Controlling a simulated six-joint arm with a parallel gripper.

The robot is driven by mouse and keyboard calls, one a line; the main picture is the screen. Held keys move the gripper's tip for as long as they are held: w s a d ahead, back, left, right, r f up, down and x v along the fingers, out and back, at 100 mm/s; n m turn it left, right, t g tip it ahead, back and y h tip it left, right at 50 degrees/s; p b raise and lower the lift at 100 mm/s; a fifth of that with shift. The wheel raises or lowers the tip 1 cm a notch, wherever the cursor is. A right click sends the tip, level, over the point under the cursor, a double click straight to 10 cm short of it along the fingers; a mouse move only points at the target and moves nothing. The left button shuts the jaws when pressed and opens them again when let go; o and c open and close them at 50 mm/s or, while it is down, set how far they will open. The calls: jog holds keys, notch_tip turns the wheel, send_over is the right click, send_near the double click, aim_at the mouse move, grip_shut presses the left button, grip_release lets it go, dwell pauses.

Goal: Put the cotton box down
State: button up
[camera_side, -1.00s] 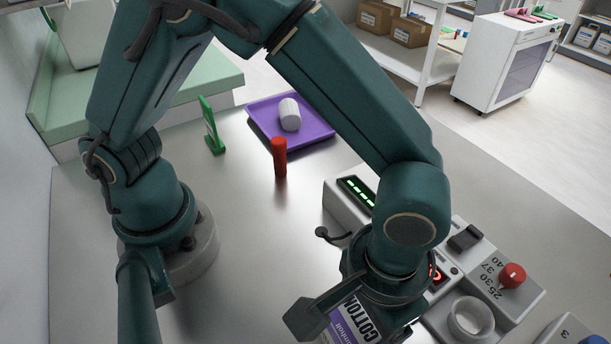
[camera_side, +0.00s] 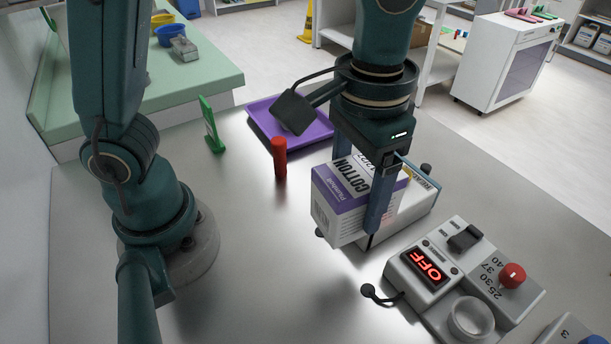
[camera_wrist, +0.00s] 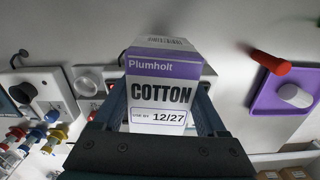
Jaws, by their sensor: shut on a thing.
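The cotton box (camera_side: 337,208) is white and purple with "COTTON" printed on it. My gripper (camera_side: 364,196) is shut on the box, with one finger across its near side and the other mostly behind it. The box appears held over the metal table (camera_side: 270,255), in front of a white device (camera_side: 408,205) that it partly hides; its gap to the table is hard to tell. In the wrist view the box (camera_wrist: 160,92) sits between both fingers, its label facing the camera.
A red cylinder (camera_side: 279,158) stands left of the box. Behind it is a purple tray (camera_side: 262,118); its white roll (camera_wrist: 295,95) shows in the wrist view. A green stand (camera_side: 211,126) is farther left. A device reading OFF (camera_side: 424,266) is front right. The front-left table is clear.

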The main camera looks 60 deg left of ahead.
jog(key=shift+w+a+r+m, duration=0.15)
jog(key=shift+a+r+m, duration=0.2)
jog(key=shift+m, duration=0.15)
jog(key=w+a+r, duration=0.1)
jog(key=w+a, duration=0.5)
jog(key=a, duration=0.3)
jog(key=w+a, duration=0.5)
jog(key=a, duration=0.3)
jog(key=a+f+n, duration=0.1)
jog(key=a+n, duration=0.1)
jog(key=a, duration=0.8)
jog(key=w+d+f, duration=0.2)
jog(key=d, duration=0.1)
jog(key=w+d+f, duration=0.2)
jog(key=d, duration=0.1)
jog(key=w+d+f, duration=0.1)
jog(key=d+f, duration=0.2)
jog(key=shift+w+d+f, duration=0.1)
jog(key=shift+w+d, duration=0.2)
jog(key=shift+w, duration=0.1)
jog(key=shift+f, duration=1.95)
jog(key=shift+f, duration=0.1)
jog(key=o, duration=1.3)
